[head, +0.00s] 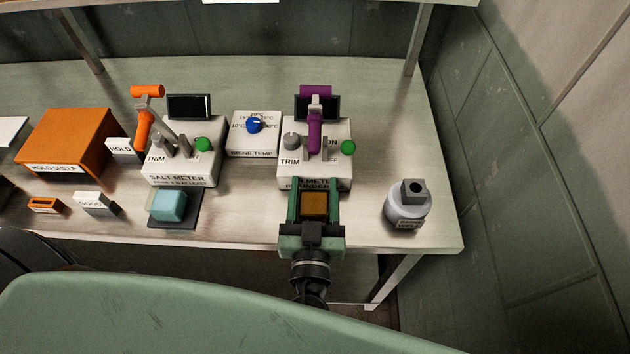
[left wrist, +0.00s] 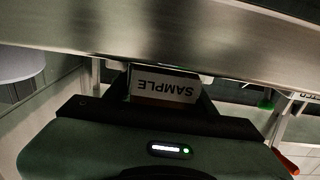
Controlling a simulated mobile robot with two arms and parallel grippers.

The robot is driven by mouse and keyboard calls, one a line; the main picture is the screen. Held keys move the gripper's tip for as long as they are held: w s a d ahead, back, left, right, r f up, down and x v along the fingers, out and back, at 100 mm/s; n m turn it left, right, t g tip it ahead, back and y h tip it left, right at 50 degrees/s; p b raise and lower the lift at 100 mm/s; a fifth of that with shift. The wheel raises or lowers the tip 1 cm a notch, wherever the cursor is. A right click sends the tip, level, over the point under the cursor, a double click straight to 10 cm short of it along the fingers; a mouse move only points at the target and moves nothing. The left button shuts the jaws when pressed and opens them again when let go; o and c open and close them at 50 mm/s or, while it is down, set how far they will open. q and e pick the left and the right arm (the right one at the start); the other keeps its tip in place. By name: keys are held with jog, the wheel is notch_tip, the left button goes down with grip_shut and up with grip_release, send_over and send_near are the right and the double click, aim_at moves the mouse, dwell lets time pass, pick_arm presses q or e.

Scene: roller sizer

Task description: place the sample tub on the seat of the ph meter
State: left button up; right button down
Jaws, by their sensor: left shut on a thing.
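My left gripper (head: 314,200) is shut on the sample tub (head: 314,207), which shows a brown top between the fingers. In the left wrist view the tub's white SAMPLE label (left wrist: 165,88) appears upside down between the fingers. The pH meter (head: 290,177) is a white box with a purple lever (head: 315,135), a dark screen, a grey TRIM knob and a green button. The gripper is directly in front of it, over the bench's front part, and covers part of its label. The seat cannot be made out behind the gripper. My right gripper is not in view.
The salt meter (head: 183,165) stands to the left, with a teal block (head: 168,204) on a dark pad before it. A brine temp box (head: 253,146) sits between the meters. The orange hold shelf (head: 68,138) is far left.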

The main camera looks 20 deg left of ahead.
pick_arm(q)
jog(key=shift+s, duration=0.15)
jog(key=shift+d, duration=0.1)
jog(key=shift+f, duration=0.1)
jog(key=o, duration=1.2)
jog(key=shift+o, duration=1.4)
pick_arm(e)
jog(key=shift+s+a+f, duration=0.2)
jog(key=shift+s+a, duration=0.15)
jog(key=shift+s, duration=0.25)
